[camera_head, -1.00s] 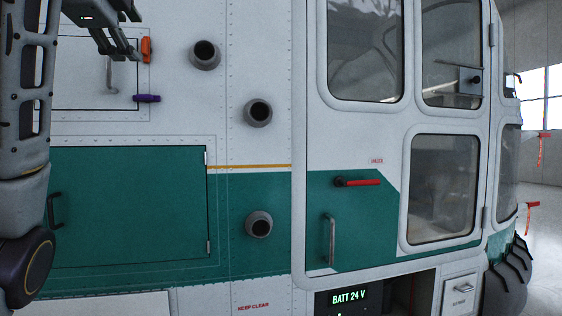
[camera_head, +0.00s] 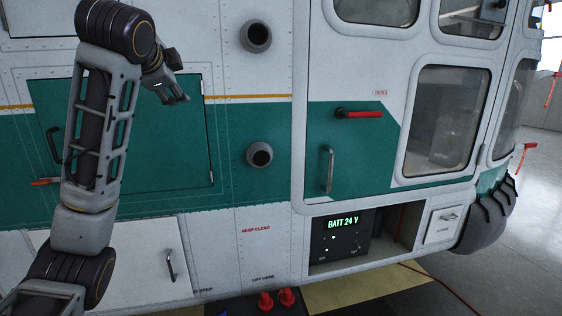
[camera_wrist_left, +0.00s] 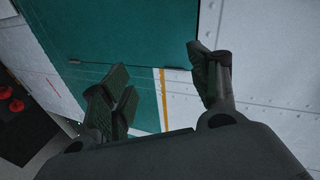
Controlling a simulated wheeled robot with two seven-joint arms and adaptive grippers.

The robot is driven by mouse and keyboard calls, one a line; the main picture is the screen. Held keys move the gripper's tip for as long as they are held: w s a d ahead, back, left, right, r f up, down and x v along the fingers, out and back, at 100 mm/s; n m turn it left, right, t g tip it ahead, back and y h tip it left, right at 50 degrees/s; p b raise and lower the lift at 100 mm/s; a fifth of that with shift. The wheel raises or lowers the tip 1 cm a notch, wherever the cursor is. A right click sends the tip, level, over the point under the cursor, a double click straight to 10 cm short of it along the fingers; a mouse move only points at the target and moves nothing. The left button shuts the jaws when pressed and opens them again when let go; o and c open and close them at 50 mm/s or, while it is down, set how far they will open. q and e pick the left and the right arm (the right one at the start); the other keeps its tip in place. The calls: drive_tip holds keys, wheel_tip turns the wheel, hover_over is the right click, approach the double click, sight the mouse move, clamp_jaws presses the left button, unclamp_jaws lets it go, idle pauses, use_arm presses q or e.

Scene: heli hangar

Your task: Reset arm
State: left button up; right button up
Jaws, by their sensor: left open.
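My left arm comes in from the lower left in the head view, and its gripper (camera_head: 178,97) hangs in front of the upper right part of the green hatch. The left gripper is open and empty. In the left wrist view its fingers (camera_wrist_left: 165,85) are spread apart, with the green panel, a yellow stripe and the white hull behind them. Nothing is between the fingers. My right gripper is in neither view now.
The helicopter side has a closed green hatch (camera_head: 150,150), round dark ports (camera_head: 256,36), a red door handle (camera_head: 358,113) and a lit battery panel (camera_head: 342,240). Red plugs (camera_head: 265,300) stand low near the floor. Free floor (camera_head: 500,270) lies at the right.

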use_arm(q)
drive_tip(key=s+d+f+n+g+h, duration=0.1)
drive_tip(key=d+f+n+g, duration=0.1)
drive_tip(key=f, duration=1.9)
drive_tip(key=s+d+f+n+g+h, duration=0.1)
drive_tip(key=s+d+f+n+g, duration=0.15)
drive_tip(key=f, duration=1.75)
drive_tip(key=s+f+n+g, duration=0.3)
drive_tip(key=s+f, duration=0.7)
drive_tip(key=f, duration=0.6)
drive_tip(key=s+a+f+n+g, duration=0.1)
drive_tip(key=s+f+n, duration=0.1)
drive_tip(key=s+f, duration=0.5)
drive_tip(key=s+a+f+n+g, duration=0.15)
drive_tip(key=s+f, duration=0.25)
drive_tip(key=s, duration=0.8)
wheel_tip(320, 180, down, 35)
drive_tip(key=s+g+b, duration=0.2)
drive_tip(key=s, duration=0.1)
drive_tip(key=s+a+f+g+b, duration=0.1)
drive_tip(key=s+a+f, duration=0.2)
drive_tip(key=s+f, duration=1.8)
drive_tip(key=shift+s, duration=0.35)
